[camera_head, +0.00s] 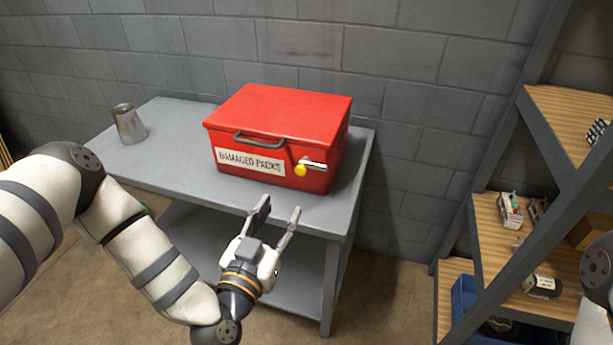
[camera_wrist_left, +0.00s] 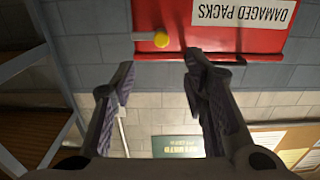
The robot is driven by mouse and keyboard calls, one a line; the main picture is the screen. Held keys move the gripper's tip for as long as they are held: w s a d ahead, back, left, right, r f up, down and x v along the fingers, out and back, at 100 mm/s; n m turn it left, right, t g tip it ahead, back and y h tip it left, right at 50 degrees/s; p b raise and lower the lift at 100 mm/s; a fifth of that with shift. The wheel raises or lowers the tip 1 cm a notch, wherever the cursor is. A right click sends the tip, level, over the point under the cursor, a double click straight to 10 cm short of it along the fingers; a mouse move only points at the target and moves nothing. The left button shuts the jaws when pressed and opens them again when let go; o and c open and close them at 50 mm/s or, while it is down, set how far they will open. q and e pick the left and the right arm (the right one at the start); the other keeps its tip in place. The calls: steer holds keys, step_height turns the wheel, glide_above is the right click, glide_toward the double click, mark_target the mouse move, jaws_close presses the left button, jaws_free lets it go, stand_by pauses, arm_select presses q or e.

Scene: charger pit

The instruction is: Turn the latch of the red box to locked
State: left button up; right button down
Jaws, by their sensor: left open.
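The red box (camera_head: 285,105) sits closed on the grey table, with a dark handle and a "DAMAGED PACKS" label on its front. Its latch (camera_head: 314,164) is a silver bar at the front's right side, lying about level, with a yellow knob (camera_head: 300,170) at its left end. My left gripper (camera_head: 279,206) is open and empty in front of and below the latch, apart from it. In the left wrist view, which is upside down, the knob (camera_wrist_left: 161,40) shows just beyond and between the open fingertips (camera_wrist_left: 159,62). My right gripper is out of view.
A metal cup (camera_head: 129,123) stands on the left of the grey table (camera_head: 170,165). A block wall is close behind the box. Wooden shelves (camera_head: 490,225) with small devices and a blue bin (camera_head: 465,300) stand at the right.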

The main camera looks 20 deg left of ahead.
mark_target(300, 172)
arm_select(q)
steer(key=w+b, duration=0.1)
steer(key=w, duration=1)
steer(key=shift+w, duration=0.2)
steer(key=shift+d, duration=0.1)
jaws_close()
